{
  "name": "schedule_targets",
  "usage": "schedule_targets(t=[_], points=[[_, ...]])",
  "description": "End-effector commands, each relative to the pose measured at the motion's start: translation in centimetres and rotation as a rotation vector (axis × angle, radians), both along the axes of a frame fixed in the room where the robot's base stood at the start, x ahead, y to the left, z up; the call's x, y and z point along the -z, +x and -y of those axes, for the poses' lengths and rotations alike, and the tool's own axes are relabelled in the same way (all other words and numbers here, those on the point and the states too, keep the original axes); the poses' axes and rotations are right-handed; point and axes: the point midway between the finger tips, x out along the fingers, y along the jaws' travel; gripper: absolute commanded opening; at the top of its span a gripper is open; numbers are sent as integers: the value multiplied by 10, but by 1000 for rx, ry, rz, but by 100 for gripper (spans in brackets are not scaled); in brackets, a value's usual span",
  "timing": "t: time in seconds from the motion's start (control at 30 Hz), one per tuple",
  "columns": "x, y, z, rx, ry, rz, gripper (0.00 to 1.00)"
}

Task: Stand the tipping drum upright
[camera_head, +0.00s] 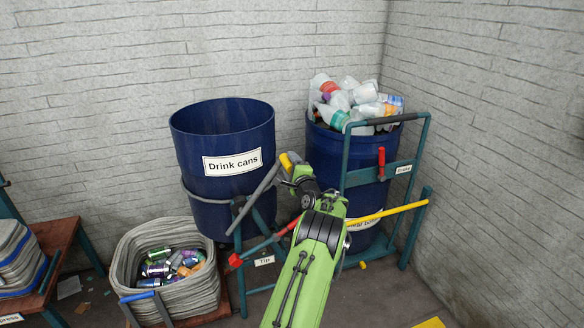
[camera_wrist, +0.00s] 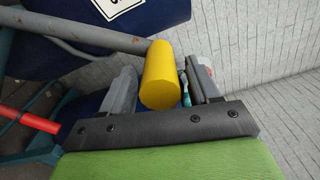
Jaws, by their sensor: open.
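The blue tipping drum (camera_head: 222,140), labelled "Drink cans", hangs in a teal frame with a grey band around it. It looks near upright with a slight lean; the exact tilt is hard to tell. Its visible inside is bare, and its bottom is hidden. A grey lever (camera_head: 258,190) slopes up from the drum's side to a yellow grip (camera_head: 285,163). My gripper (camera_wrist: 160,76) is open with its fingers on either side of the yellow grip in the wrist view. Whether the fingers touch it is not clear. The drum also shows at the top of the wrist view (camera_wrist: 170,14).
A grey basket (camera_head: 122,262) of cans stands below the drum. A red-ended pedal or lever (camera_head: 236,260) is near the "Tip" label (camera_head: 264,261). Right stands another blue drum (camera_head: 330,150) full of bottles, with a red brake handle (camera_head: 381,163) and a yellow bar (camera_head: 390,212).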

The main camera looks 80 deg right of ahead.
Motion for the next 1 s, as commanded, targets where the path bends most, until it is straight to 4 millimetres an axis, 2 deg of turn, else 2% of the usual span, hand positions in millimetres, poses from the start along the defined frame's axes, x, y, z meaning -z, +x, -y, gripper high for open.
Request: schedule_targets(t=[0.13, 0.27, 0.7, 0.83, 1.0], points=[[0, -3, -6, -2, 3, 1, 61], [-1, -13, -25, 2, 4, 3, 61], [1, -64, -123, 7, 3, 2, 61], [0, -71, -137, 3, 1, 0, 61], [0, -72, -141, 1, -1, -1, 61]])
